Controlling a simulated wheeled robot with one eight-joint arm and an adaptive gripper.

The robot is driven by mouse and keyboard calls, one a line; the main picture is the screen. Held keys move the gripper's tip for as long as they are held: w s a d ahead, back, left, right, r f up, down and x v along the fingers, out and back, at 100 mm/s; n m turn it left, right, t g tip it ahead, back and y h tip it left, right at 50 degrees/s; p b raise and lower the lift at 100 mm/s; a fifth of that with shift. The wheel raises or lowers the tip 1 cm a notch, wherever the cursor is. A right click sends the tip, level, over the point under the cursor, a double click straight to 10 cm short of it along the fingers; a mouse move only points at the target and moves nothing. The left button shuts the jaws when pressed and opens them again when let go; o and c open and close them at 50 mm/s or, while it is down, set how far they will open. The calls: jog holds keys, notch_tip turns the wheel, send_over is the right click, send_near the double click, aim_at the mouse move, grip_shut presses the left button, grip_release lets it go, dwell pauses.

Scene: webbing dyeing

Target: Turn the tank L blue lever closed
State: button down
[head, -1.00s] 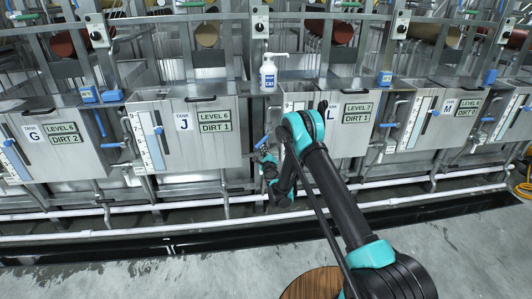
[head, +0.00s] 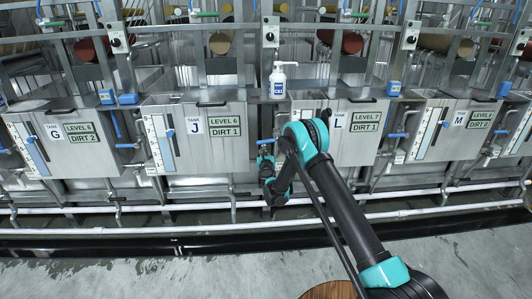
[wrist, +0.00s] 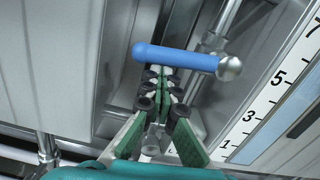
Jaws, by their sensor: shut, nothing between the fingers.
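Tank L (head: 310,139) is a metal tank right of the middle in the head view, with the signs LEVEL 7 and DIRT 1. Its blue lever (head: 265,141) shows small at the tank's lower left, nearly level. In the wrist view the blue lever (wrist: 175,57) lies almost crosswise, with a round silver end at its right. My gripper (wrist: 161,78) is shut and empty, its fingertips just below the lever's middle; I cannot tell whether they touch it. In the head view my gripper (head: 266,162) is just under the lever, partly hidden by my arm.
Tank J (head: 205,155) stands to the left and tank M (head: 440,145) to the right. A white pump bottle (head: 278,80) stands on the ledge above. White pipes (head: 150,209) run low along the front. In the wrist view a level scale (wrist: 270,112) is at the right.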

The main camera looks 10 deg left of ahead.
jog(key=shift+a+r, duration=0.15)
jog(key=shift+r, duration=0.35)
dwell(0.4)
